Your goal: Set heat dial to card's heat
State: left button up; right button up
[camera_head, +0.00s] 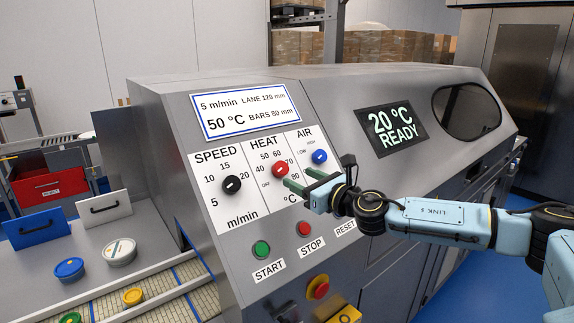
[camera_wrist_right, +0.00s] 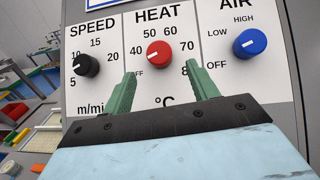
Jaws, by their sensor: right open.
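The card (camera_head: 246,112) on the sloping panel reads 50 °C, 5 m/min, lane 120 mm and bars 80 mm. The red heat dial (camera_head: 280,169) sits in the middle of the HEAT scale; it also shows in the right wrist view (camera_wrist_right: 159,54). Its small white mark appears to point down-left, towards OFF. The display (camera_head: 390,128) reads 20 °C READY. My right gripper (camera_head: 302,180) is open in front of the panel, its green fingers pointing at the heat dial. In the wrist view its fingertips (camera_wrist_right: 160,72) spread either side of and below the dial, which is not gripped.
The black speed dial (camera_head: 231,184) is left of the heat dial and the blue air dial (camera_head: 319,156) right. Below are the green START (camera_head: 261,249) and red STOP (camera_head: 303,228) buttons, and a red mushroom button (camera_head: 318,287). Tubs stand at the lower left.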

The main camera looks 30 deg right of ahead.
aim_at(284, 171)
jog(key=shift+w+a+p, duration=0.25)
jog(key=shift+w+p, duration=0.1)
jog(key=shift+w, duration=1.2)
jog(key=shift+w+a+p, duration=0.2)
jog(key=shift+w+p, duration=0.1)
jog(key=shift+w, duration=1.2)
jog(key=shift+c, duration=0.3)
jog(key=c, duration=0.9)
